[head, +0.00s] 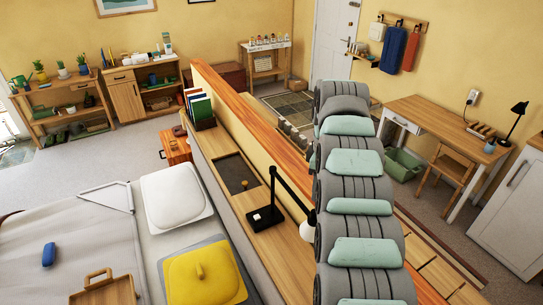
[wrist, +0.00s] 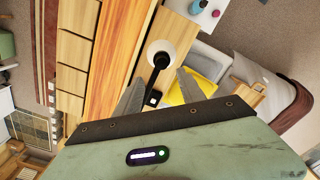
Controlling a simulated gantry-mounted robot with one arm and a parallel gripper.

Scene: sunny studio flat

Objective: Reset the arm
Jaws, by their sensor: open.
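My gripper (wrist: 162,76) shows in the wrist view with its two grey fingers spread apart. I see nothing held between them. Beyond the fingers, below, are the lamp's round pale shade (wrist: 160,50) and its black arm. In the head view my grey and pale green arm rises at right of centre, and I cannot make out the gripper there. The black desk lamp (head: 265,216) stands on the wooden ledge beside my arm, its shade partly at the arm's edge.
An orange-topped partition (head: 245,110) runs alongside the ledge (head: 215,145). The bed with a white cushion (head: 175,197) and yellow cushion (head: 203,275) is at left. A desk (head: 425,113) with a chair (head: 450,170) stands at right. Open floor lies at back left.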

